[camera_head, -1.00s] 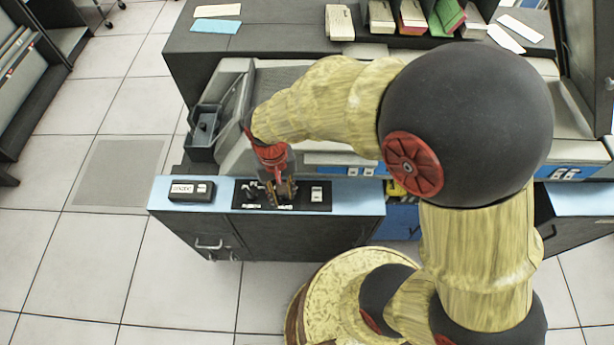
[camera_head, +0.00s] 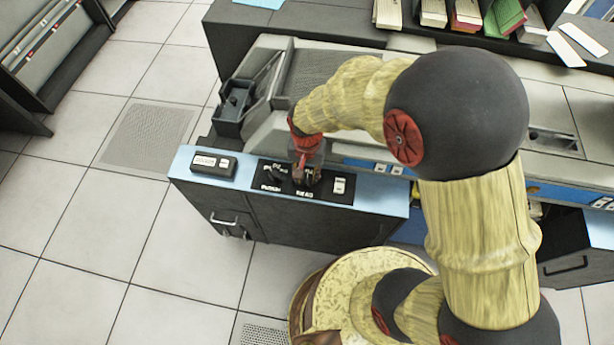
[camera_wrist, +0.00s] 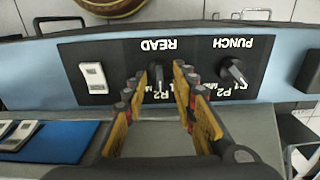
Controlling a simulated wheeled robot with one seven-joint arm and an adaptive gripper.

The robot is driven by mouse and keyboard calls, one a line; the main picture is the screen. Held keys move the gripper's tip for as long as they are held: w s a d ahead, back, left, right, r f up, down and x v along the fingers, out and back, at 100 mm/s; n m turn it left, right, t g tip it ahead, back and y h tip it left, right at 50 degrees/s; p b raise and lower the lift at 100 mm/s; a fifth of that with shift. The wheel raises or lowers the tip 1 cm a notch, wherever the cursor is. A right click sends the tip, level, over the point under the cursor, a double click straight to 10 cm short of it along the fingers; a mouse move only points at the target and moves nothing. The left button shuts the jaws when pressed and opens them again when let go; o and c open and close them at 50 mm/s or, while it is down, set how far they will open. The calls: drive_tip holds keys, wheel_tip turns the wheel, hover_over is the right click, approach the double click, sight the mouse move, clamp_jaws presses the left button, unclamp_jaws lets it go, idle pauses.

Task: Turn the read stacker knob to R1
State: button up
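Whether a finger touches the knob I cannot tell. Part of the position labels is hidden by the fingers, so the knob's setting is unclear. In the head view my gripper (camera_head: 304,178) is over the READ part of the panel and hides the knob.
The similar punch knob (camera_wrist: 235,72) is close beside my right-hand finger in the wrist view. A white rocker switch (camera_wrist: 93,77) is on the panel's other side. A black box with light buttons (camera_head: 212,163) sits on the blue ledge (camera_head: 185,160). The machine body rises behind.

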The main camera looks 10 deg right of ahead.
drive_tip(key=shift+f, duration=0.2)
drive_tip(key=shift+c, duration=0.7)
clamp_jaws()
